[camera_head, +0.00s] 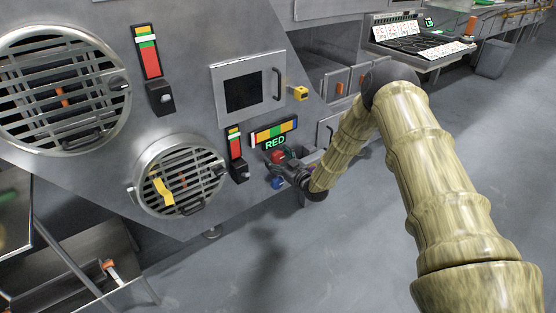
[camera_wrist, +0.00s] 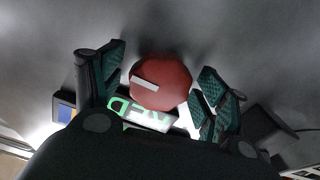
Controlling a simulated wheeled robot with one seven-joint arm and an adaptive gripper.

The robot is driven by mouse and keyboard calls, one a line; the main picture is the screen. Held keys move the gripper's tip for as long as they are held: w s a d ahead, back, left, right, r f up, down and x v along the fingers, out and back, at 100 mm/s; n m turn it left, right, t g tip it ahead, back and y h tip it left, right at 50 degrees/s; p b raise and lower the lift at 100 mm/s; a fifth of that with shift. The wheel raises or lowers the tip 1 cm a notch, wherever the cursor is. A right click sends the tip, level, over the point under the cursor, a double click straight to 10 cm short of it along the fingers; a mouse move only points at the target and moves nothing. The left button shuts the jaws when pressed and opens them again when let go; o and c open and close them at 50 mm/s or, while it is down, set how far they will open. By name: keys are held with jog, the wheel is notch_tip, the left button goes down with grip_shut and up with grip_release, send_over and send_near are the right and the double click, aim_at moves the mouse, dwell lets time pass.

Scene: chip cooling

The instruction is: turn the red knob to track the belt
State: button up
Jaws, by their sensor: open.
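The red knob (camera_wrist: 162,82) is a faceted red disc with a white pointer bar, seen in the wrist view on a grey panel. My gripper (camera_wrist: 158,88) is open, with one finger on each side of the knob and a visible gap to each. In the head view my gripper (camera_head: 290,168) is at the panel, and the knob (camera_head: 277,156) shows partly beside it. A lit sign reading RED (camera_head: 275,143) sits just above the knob. A bar gauge with coloured bands (camera_head: 273,132) is above the sign.
A blue knob (camera_head: 277,183) sits just below the red one. A yellow box (camera_head: 300,93) juts out above right. A round grille (camera_head: 180,177) and a black switch box (camera_head: 239,171) are to the left.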

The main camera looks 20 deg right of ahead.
jog(key=shift+c, duration=0.2)
jog(key=c, duration=1)
jog(key=shift+m+p, duration=0.3)
jog(key=shift+m, duration=0.1)
jog(key=m+p, duration=0.1)
jog(key=m, duration=0.3)
jog(key=shift+p, duration=0.4)
jog(key=m, duration=0.4)
jog(key=shift+p, duration=0.4)
jog(key=m, duration=0.5)
jog(key=shift+f+m, duration=0.1)
jog(key=shift+m, duration=0.3)
jog(key=m+b, duration=0.1)
jog(key=m, duration=0.3)
jog(key=shift+m, duration=0.4)
